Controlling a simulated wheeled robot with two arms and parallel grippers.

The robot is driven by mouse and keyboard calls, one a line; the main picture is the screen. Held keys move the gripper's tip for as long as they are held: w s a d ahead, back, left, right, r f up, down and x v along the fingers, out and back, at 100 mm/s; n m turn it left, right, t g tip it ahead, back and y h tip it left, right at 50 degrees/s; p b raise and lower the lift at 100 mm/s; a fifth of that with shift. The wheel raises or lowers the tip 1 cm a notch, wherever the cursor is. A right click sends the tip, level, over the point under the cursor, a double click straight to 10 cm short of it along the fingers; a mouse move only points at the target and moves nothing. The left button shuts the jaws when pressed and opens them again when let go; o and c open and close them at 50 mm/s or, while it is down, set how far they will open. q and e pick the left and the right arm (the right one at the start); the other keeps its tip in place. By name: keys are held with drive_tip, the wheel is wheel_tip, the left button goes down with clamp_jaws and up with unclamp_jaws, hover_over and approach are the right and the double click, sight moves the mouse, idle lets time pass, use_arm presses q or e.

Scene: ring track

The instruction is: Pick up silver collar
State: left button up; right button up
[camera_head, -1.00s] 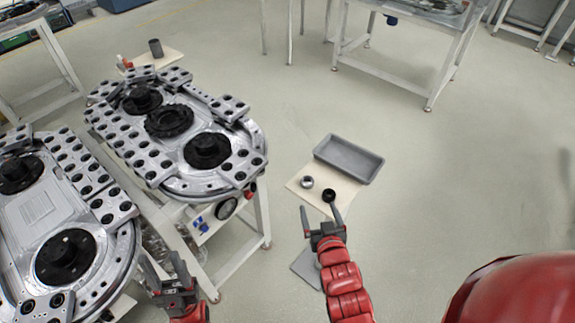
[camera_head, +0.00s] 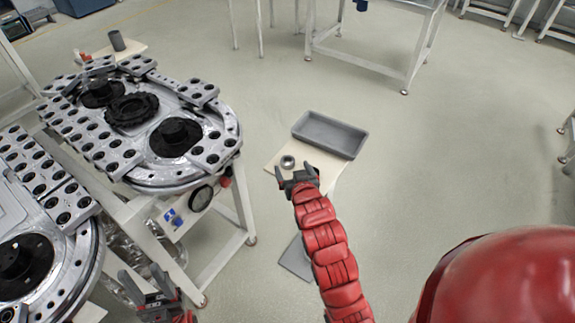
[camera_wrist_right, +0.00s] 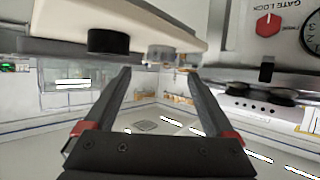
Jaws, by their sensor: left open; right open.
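The silver collar (camera_head: 287,162) is a small ring on a pale board (camera_head: 274,166) in the head view. My right gripper (camera_head: 297,171) is open and empty, right beside the collar on its near side. In the right wrist view the silver collar (camera_wrist_right: 161,54) appears just beyond and between the spread fingertips of that gripper (camera_wrist_right: 158,74); I cannot tell whether they touch. The wrist picture looks upside down, with the board (camera_wrist_right: 170,22) on top. My left gripper (camera_head: 141,272) is open and empty at the lower left of the head view.
A black ring (camera_wrist_right: 108,41) sits on the board beside the collar; my right gripper hides it in the head view. A grey tray (camera_head: 330,134) lies behind the collar. The ring track (camera_head: 160,182) on its white stand is to the left. Floor to the right is clear.

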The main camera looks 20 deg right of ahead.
sight(288, 162)
drive_tip(key=shift+w+f, duration=0.1)
drive_tip(key=shift+w, duration=0.35)
drive_tip(key=p+x, duration=0.1)
drive_tip(key=x, duration=0.1)
drive_tip(key=p+x, duration=0.1)
drive_tip(key=x, duration=0.1)
drive_tip(key=shift+s+f, duration=0.15)
drive_tip(key=shift+f, duration=0.1)
drive_tip(key=shift+w+f, duration=0.15)
drive_tip(key=shift+w, duration=0.1)
clamp_jaws()
